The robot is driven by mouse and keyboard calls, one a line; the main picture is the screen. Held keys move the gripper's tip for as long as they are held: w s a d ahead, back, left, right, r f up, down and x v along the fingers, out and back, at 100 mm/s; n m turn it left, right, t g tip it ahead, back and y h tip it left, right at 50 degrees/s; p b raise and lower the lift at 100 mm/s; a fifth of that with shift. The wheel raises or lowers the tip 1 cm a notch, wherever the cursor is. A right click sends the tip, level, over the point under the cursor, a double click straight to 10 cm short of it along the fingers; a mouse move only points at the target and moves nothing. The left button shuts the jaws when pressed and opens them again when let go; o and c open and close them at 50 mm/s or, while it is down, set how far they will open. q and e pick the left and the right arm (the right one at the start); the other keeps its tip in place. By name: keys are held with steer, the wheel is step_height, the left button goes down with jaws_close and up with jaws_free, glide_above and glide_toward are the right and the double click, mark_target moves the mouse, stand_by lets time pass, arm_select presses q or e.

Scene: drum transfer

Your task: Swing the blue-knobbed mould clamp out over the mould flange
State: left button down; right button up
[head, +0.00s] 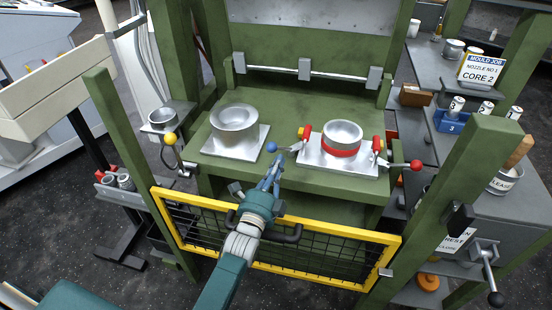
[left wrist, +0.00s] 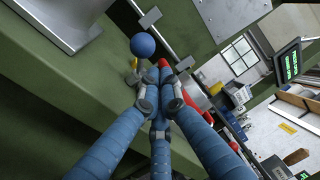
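The blue knob (head: 272,147) is on the end of a short lever of the clamp at the left side of the red-banded mould (head: 342,135). The lever points left, away from the mould flange (head: 318,156). My left gripper (head: 276,164) reaches over the yellow gate, with its blue fingers drawn together just below and right of the knob. In the left wrist view the blue knob (left wrist: 143,45) stands just beyond the fingertips, not between them. Whether a finger touches the knob's stem is hidden. My right gripper is not in view.
A second clamp with a red knob (head: 416,165) is at the mould's right. A second metal mould (head: 234,118) stands at the left of the green press table. The yellow mesh gate (head: 320,260) lies below my arm. Green posts (head: 130,150) flank the table.

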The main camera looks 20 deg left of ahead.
mark_target(271, 152)
arm_select(q)
steer(key=shift+w+a+r, duration=0.1)
steer(key=shift+w+a, duration=0.35)
steer(key=shift+w+a+m+g+h+b, duration=0.2)
steer(key=shift+a+m+h, duration=0.3)
steer(key=shift+h, duration=0.35)
steer(key=shift+w+a+m+h+b, duration=0.1)
steer(key=shift+a+m+h+b, duration=0.25)
steer(key=shift+a+m+h, duration=0.35)
steer(key=shift+w+a+m+g+h+b, duration=0.15)
steer(key=shift+a+m+h+b, duration=0.15)
steer(key=shift+h, duration=0.65)
steer(key=shift+w+a, duration=0.3)
steer(key=shift+a, duration=0.4)
